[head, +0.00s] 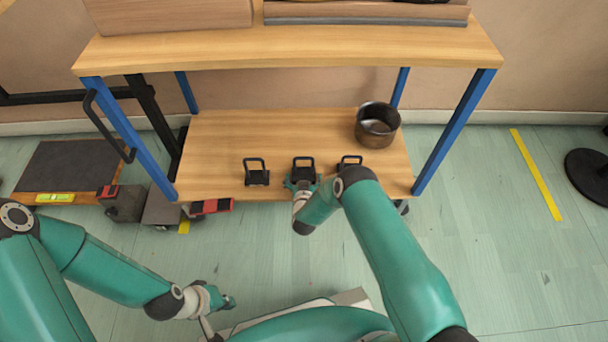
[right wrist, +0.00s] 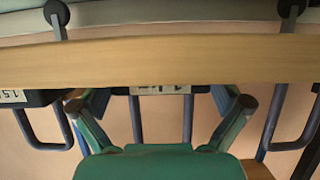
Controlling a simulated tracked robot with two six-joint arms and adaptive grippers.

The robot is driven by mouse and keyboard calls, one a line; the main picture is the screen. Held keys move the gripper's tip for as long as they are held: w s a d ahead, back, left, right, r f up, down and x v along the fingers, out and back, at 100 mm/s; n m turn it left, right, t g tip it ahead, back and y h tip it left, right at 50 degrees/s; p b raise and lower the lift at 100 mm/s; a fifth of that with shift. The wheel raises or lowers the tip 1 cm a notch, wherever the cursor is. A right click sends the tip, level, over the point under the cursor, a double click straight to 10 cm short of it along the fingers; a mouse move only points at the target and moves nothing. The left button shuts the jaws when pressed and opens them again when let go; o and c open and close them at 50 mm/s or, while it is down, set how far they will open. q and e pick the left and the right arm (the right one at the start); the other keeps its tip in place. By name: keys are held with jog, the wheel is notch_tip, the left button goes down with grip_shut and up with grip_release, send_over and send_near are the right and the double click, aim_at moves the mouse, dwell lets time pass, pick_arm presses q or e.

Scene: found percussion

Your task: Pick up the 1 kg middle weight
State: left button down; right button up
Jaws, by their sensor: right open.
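The middle weight (head: 303,172) is a dark block with an upright black loop handle, at the front of the lower wooden shelf. My right gripper (head: 301,184) is open just in front of it. In the right wrist view, which is upside down, the middle weight (right wrist: 160,90) shows a partly visible label between the spread fingers of my right gripper (right wrist: 160,103); I cannot tell whether they touch it. My left gripper (head: 224,301) is low, away from the shelf, and its jaws are too small to read.
A left weight (head: 257,177) and a right weight (head: 350,162) flank the middle one closely. A brown pot (head: 377,126) stands behind at the right. The shelf's front edge (right wrist: 160,60) lies close to my right gripper. Blue legs (head: 455,120) and the upper shelf (head: 290,45) frame the space.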

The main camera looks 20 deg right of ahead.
jog(key=c, duration=1.5)
jog(key=shift+r, duration=0.15)
jog(key=shift+c, duration=0.3)
jog(key=shift+r, duration=0.15)
